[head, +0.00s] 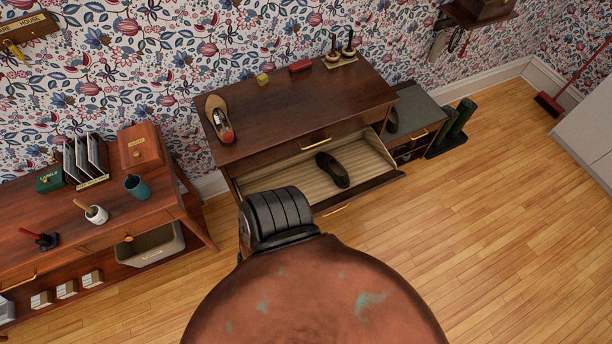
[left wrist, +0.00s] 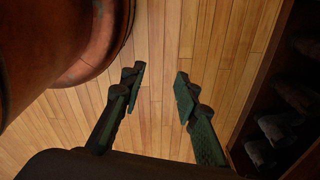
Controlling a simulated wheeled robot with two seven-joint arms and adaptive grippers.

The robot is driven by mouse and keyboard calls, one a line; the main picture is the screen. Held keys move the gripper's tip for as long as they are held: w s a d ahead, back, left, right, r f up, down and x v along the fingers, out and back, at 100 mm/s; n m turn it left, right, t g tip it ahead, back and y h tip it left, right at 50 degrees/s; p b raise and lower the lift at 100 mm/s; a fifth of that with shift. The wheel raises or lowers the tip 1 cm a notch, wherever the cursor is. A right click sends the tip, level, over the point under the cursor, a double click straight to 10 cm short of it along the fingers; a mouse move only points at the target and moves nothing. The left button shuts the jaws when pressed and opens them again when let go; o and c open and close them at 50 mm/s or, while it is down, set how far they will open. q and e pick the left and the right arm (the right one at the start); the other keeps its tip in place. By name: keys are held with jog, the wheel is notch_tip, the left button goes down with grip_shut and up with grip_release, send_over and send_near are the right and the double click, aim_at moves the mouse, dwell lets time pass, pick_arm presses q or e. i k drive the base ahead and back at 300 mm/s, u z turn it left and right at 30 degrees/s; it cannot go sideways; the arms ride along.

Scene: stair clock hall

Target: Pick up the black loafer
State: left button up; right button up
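The black loafer (head: 332,170) lies in the open, ribbed-lined drawer (head: 290,176) of the dark wooden cabinet in the head view. Its sole is down and the drawer around it is bare. My left gripper (left wrist: 158,82) shows only in the left wrist view. Its two fingers are apart with nothing between them, above the wooden floor. The loafer is not in the left wrist view, so the gripper is away from it. My right gripper is in neither view.
A low bench (head: 418,112) and dark green boots (head: 458,120) are right of the cabinet. In the left wrist view, a dark shelf unit is at the right. Floor (head: 500,230) at right is clear.

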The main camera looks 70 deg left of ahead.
aim_at(327, 163)
jog(key=k, duration=1.3)
jog(key=u, duration=2.25)
jog(key=i, duration=0.65)
jog(key=u, duration=0.05)
